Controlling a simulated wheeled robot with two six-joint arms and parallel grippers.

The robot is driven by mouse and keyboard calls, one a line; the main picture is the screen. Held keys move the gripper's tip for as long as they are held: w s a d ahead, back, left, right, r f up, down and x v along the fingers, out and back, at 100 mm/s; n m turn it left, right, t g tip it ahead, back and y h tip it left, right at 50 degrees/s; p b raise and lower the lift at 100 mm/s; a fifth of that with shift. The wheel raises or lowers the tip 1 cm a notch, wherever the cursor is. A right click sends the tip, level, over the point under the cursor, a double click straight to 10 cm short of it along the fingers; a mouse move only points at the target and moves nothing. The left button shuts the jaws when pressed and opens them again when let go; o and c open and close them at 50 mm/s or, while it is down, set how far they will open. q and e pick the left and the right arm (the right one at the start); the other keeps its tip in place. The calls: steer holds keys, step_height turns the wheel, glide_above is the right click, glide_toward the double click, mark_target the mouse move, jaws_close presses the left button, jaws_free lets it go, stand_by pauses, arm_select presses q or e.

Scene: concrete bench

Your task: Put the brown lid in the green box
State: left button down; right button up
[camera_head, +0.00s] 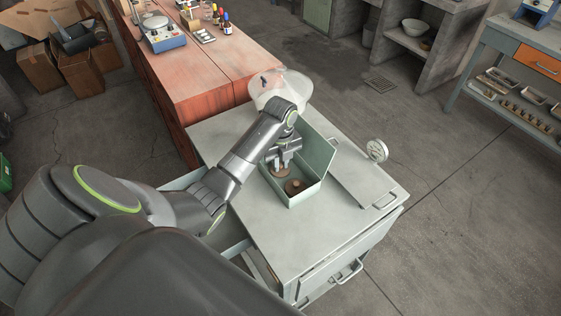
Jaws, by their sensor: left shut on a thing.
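The green box (307,189) stands open on the grey cabinet top, its green flap (319,147) raised at the far right side. My left gripper (281,165) points down over the box's left part. It is shut on a brown piece (283,174), which looks like the brown lid, at or just inside the box opening. A round brown thing with a knob (295,186) shows inside the box, close beside the held piece. The fingers partly hide the held piece, so I cannot tell whether it touches the box floor. My right gripper is not in view.
A clear bowl-like thing (268,92) stands behind my left arm, at the cabinet's far edge. The grey cabinet top (285,240) is clear in front of the box. A reddish bench (205,85) stands behind.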

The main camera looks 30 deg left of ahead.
mark_target(281, 165)
arm_select(q)
steer(key=c, duration=1.4)
jaws_free()
steer(key=shift+f, duration=0.1)
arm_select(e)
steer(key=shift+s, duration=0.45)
